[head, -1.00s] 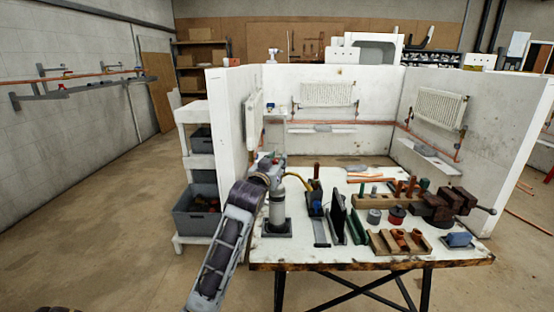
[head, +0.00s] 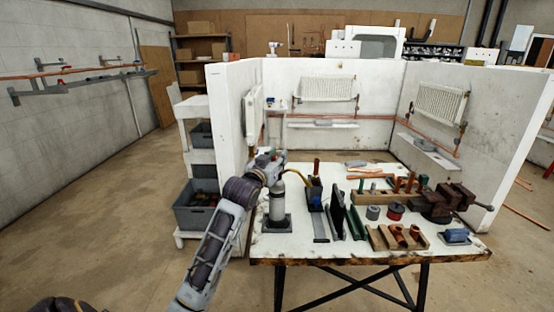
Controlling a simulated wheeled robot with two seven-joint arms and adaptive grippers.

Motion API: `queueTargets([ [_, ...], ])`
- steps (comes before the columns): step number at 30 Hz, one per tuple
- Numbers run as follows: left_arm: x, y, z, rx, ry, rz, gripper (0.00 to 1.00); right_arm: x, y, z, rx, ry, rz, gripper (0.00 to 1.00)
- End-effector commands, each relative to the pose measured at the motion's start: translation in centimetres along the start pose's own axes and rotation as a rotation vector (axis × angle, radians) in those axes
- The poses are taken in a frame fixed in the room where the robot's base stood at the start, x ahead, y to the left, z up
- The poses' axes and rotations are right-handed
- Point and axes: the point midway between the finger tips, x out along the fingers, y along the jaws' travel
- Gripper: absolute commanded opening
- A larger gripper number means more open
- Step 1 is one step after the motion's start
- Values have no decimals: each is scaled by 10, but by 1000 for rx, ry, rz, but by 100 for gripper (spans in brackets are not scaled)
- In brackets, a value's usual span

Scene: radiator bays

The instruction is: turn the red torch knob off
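The torch (head: 277,206) stands upright on a dark base at the left of the workbench, a grey cylinder with a yellow hose (head: 297,177) curving to the right from its top. I cannot make out the red knob; the torch's top is partly covered by my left gripper. My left gripper (head: 270,158) is at the top of the torch, its arm coming up from the lower left. Its fingers are too small and overlapped to tell open from shut, or whether they touch the torch. My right gripper is not in view.
The workbench (head: 375,256) also carries a dark upright plate (head: 337,208), a wooden block with copper fittings (head: 397,237), a red-and-black reel (head: 395,211) and a brown vise (head: 440,203). White bay walls stand behind. A shelf with grey bins (head: 197,212) stands left of the bench.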

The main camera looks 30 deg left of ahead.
Motion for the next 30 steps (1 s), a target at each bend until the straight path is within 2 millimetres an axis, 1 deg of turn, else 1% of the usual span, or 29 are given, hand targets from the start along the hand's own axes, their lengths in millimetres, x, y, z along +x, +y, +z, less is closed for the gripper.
queueTargets([
  [1,0,0,0,0,0,-1,32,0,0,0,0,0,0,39],
  [5,0,0,0,0,0,-1,49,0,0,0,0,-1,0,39],
  [15,0,0,0,0,0,0,49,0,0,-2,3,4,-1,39],
  [20,-4,0,0,0,-1,0,49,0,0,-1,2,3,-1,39],
  [26,-15,0,1,-1,-1,0,49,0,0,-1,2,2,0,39],
  [30,-28,0,1,0,-1,0,49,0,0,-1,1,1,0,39],
])
